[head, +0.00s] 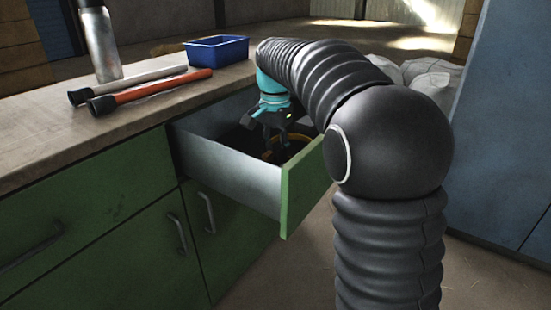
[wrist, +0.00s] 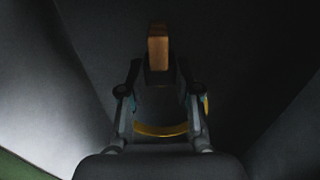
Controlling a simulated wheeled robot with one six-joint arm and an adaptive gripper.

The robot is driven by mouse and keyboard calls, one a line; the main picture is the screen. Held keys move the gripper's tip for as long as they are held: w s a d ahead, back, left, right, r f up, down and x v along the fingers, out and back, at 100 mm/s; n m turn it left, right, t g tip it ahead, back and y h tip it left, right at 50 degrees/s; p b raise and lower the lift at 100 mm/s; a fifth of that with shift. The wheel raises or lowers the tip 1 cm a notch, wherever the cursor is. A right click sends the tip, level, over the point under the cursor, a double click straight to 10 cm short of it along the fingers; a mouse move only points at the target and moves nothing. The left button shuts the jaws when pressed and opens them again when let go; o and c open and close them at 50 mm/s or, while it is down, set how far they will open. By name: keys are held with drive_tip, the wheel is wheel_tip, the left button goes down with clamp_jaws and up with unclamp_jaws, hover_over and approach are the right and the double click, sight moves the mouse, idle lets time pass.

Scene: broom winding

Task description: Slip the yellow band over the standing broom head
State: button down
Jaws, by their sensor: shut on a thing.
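The yellow band (head: 288,148) is a ring inside the open drawer, partly hidden by my gripper and the drawer front. In the wrist view, a yellow arc of the band (wrist: 160,131) shows behind the fingers, with a bit more at the right finger. I cannot make out a standing broom head in either view.
The open grey drawer (head: 225,165) has a green front (head: 303,188). On the counter (head: 60,130) lie a red-handled tool (head: 155,88) and a grey rod (head: 130,81), beside a metal bottle (head: 100,42) and a blue bin (head: 217,50). White sacks (head: 430,75) lie behind my arm.

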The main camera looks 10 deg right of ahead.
drive_tip(key=shift+f, duration=1.15)
drive_tip(key=shift+f, duration=0.15)
drive_tip(key=c, duration=0.8)
unclamp_jaws()
drive_tip(key=shift+f+b, duration=0.2)
drive_tip(key=shift+b, duration=0.1)
